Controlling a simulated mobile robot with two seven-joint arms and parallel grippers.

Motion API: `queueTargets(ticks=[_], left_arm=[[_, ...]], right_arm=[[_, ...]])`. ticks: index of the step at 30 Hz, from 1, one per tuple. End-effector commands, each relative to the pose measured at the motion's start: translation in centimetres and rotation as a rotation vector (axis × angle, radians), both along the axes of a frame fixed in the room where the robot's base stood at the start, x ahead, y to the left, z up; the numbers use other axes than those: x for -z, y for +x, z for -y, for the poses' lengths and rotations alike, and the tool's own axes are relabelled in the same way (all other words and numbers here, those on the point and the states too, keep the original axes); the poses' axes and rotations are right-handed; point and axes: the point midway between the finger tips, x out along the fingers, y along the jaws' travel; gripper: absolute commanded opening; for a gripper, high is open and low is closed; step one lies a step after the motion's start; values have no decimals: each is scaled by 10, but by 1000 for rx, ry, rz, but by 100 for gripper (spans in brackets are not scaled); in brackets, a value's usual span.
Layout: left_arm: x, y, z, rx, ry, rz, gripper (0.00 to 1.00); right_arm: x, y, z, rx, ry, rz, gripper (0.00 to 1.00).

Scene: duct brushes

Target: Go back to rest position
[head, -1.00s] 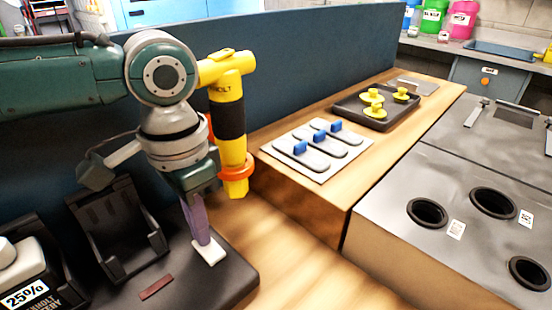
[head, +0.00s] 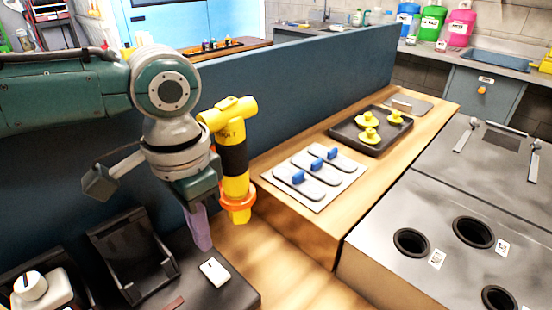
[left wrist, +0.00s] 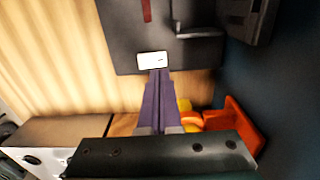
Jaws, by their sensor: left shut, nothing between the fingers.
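My left gripper (head: 201,248) is shut and empty, its purple fingers pointing down above a dark base plate (head: 222,296). A small white block (head: 214,272) lies on that plate just beyond the fingertips; it also shows in the left wrist view (left wrist: 152,60), at the fingertips (left wrist: 159,73). A yellow and black drill-like tool (head: 233,187) with an orange ring stands upright behind and to the right of my left gripper. My right gripper is not in view.
A dark cradle (head: 130,255) and a charger (head: 45,290) stand at the left. On the wooden bench, a white board (head: 330,190) holds blue-handled pieces and a black tray (head: 345,135) holds yellow pieces. A grey counter (head: 465,200) with round holes is at the right. A blue partition (head: 300,90) runs behind.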

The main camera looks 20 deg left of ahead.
Motion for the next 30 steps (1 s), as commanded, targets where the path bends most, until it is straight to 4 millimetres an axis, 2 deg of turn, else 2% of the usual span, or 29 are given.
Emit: queueTargets(ticks=[1, 6, 22, 26, 30], left_arm=[[-9, 0, 0, 0, 0, 0, 0], [-19, 0, 0, 0, 0, 0, 0], [-17, -1, 3, 6, -4, 1, 0], [-10, -16, 28, 60, -42, 5, 0], [-4, -53, 84, 155, -147, 56, 0]], right_arm=[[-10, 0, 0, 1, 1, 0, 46], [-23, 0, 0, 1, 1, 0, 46], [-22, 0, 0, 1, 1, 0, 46], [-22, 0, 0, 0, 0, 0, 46], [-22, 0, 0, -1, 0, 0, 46]])
